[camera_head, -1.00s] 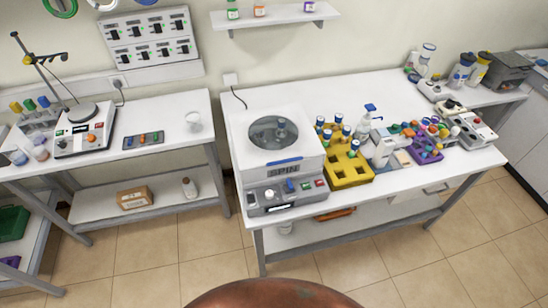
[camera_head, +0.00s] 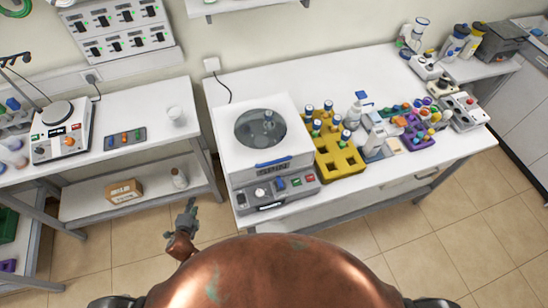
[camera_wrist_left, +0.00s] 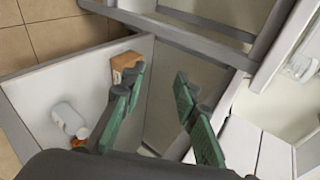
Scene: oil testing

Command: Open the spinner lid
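The spinner (camera_head: 262,160) is a white box on the middle table, with a grey control panel (camera_head: 275,190) on its front. My left gripper (camera_head: 190,207) is left of the spinner and lower, over the floor gap between the tables, apart from the lid. In the left wrist view its green-padded fingers (camera_wrist_left: 160,78) are spread with nothing between them. The spinner is not clear in that view. My right gripper is out of sight.
A yellow rack (camera_head: 338,162) with blue-capped tubes stands close to the spinner's right side. Bottles and a purple rack (camera_head: 417,134) lie farther right. The left table (camera_head: 140,95) has a lower shelf with a box (camera_head: 124,191) and a white bottle (camera_head: 179,178).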

